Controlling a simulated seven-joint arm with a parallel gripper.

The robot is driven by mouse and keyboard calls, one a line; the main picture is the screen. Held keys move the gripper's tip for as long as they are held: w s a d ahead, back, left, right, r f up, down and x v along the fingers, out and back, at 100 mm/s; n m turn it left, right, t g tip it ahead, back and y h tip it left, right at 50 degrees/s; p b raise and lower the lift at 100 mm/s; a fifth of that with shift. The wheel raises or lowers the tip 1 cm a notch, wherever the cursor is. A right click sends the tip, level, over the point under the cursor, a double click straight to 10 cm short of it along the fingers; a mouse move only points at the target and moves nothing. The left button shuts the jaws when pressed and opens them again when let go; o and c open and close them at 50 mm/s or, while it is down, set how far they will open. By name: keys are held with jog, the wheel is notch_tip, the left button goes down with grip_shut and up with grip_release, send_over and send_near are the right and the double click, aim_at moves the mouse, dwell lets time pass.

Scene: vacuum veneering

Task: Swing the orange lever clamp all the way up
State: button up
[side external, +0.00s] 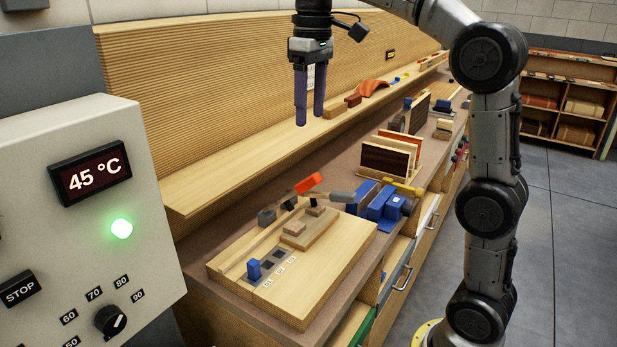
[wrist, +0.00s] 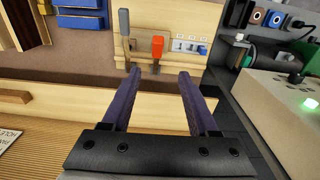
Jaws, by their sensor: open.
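The orange lever clamp (side external: 308,184) stands at the back end of a pale wooden board on the bench in the side external view. Its orange handle looks tilted, rising a little toward the right. In the wrist view the orange handle (wrist: 157,46) shows just beyond the fingertips, beside a grey-handled lever (wrist: 124,24). My gripper (side external: 310,118) has two purple fingers pointing down, apart and empty, well above the clamp and not touching it. The clamp's pivot is too small to make out.
The wooden board (side external: 340,262) carries small wood blocks (side external: 295,228), a blue block (side external: 254,270) and dark squares. Blue blocks (side external: 378,203) stand right of the clamp. A ridged wooden panel (side external: 230,105) rises behind, with a ledge. A control box (side external: 75,215) reads 45 °C.

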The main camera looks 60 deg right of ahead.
jog(key=f, duration=1.5)
jog(key=shift+w+d+f, duration=0.1)
jog(key=shift+w+d, duration=0.2)
jog(key=shift+w, duration=0.1)
grip_shut()
dwell(0.8)
